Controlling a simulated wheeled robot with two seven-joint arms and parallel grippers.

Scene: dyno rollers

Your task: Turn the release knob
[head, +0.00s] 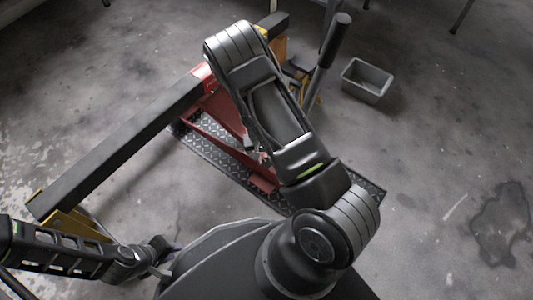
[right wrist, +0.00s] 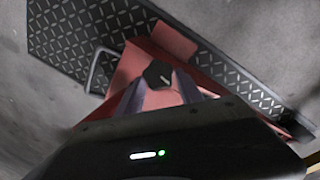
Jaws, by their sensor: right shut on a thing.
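The release knob (right wrist: 158,74) is a small black knob on the red jack body (right wrist: 170,45), seen in the right wrist view. My right gripper (right wrist: 160,90) is shut on the knob, with one dark finger on each side of it. In the head view my right arm covers most of the jack, and the knob cannot be made out there. The red jack frame (head: 206,128) shows left of that arm. My left gripper (head: 165,258) is low on the left in the head view, away from the jack, with its fingers apart and empty.
The jack stands on a dark tread plate (head: 221,160). A long dark beam (head: 120,145) with yellow end brackets (head: 70,222) runs beside it. A black-gripped lever (head: 335,40) rises behind my right arm. A grey bin (head: 367,80) sits on open concrete at right.

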